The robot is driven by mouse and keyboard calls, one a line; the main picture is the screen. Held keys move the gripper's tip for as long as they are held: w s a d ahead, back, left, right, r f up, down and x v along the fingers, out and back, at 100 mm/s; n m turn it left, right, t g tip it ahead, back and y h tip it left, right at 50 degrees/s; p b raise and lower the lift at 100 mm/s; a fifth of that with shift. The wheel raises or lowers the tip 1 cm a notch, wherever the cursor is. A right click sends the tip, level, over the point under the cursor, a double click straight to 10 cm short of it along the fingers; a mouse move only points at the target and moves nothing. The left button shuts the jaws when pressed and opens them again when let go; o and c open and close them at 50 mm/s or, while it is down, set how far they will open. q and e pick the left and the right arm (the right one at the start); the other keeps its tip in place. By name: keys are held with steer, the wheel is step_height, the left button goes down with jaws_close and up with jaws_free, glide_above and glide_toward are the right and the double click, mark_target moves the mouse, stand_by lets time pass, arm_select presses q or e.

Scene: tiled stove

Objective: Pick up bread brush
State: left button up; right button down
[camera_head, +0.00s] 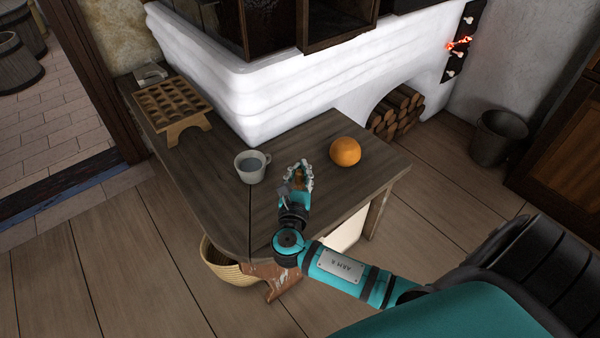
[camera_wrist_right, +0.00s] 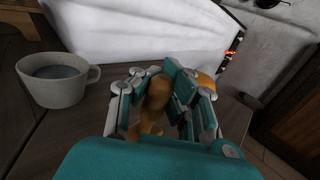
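My right gripper (camera_head: 299,177) is low over the wooden table, near its front right part. A brown wooden piece, which looks like the bread brush (camera_wrist_right: 157,98), stands between its fingers. In the right wrist view the fingers of the right gripper (camera_wrist_right: 158,85) close in on both sides of it and appear to touch it. The fingers hide part of the brush, and I cannot tell whether its lower end touches the table. My left gripper is not in view.
A wooden tray with hollows (camera_head: 172,106) is at the back left. The white stove (camera_head: 270,90) rises behind. A basket (camera_head: 228,268) is below the front edge.

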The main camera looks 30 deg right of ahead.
step_height(320, 180, up, 2)
steer(key=shift+r+p, duration=0.2)
steer(key=shift+p, duration=0.35)
arm_select(q)
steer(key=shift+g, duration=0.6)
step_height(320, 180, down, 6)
steer(key=p, duration=0.3)
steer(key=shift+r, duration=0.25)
arm_select(e)
steer(key=s+a+r, duration=0.1)
steer(key=s+a, duration=0.1)
steer(key=s, duration=1.4)
steer(key=shift+r, duration=0.4)
